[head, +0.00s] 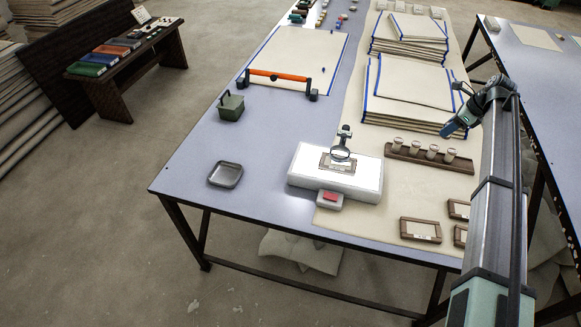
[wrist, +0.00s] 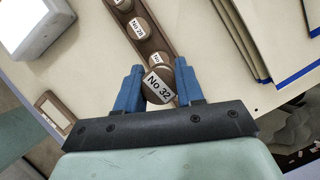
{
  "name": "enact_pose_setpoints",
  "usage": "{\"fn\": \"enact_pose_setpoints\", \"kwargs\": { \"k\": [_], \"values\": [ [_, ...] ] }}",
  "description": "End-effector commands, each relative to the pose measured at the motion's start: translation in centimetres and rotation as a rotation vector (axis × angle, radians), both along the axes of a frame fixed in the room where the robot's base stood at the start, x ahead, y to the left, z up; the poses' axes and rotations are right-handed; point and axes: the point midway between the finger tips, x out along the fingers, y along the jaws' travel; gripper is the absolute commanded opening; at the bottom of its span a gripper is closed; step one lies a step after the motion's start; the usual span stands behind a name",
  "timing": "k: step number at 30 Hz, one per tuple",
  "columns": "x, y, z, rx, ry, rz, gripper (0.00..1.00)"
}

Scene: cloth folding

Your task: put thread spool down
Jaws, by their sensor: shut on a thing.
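A thread spool labelled No 32 (wrist: 158,87) is between the two blue fingers of my gripper (wrist: 157,75) in the wrist view. The fingers are shut on it from both sides. In the head view my gripper (head: 447,135) is over the right end of a brown wooden rack (head: 405,158). Several pale spools (head: 432,152) stand in a row in this rack. The wrist view shows the rack too, with a spool labelled No 28 (wrist: 138,28) and another partly behind the held one. I cannot tell whether the held spool touches the rack.
Stacks of blue-edged cloth (head: 415,85) lie behind the rack. A white lit box (head: 340,175) with a magnifier (head: 343,153) stands to its left. Small brown frames (head: 421,230) lie in front. A grey tray (head: 226,174) sits far left, with clear table around it.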

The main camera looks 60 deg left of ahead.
Motion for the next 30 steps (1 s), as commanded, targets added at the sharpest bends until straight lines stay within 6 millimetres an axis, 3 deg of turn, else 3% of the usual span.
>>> {"fn": "enact_pose_setpoints", "kwargs": {
  "k": [3, 15, 30],
  "values": [
    [-4.4, 3.6, 0.5, 0.0, 0.0, 0.09, 0.08],
    [-19.0, 13.2, 1.9, 0.001, -0.001, 0.377, 0.08],
    [-36.2, 21.4, 1.9, 0.0, 0.0, 0.645, 0.08]
  ]
}}
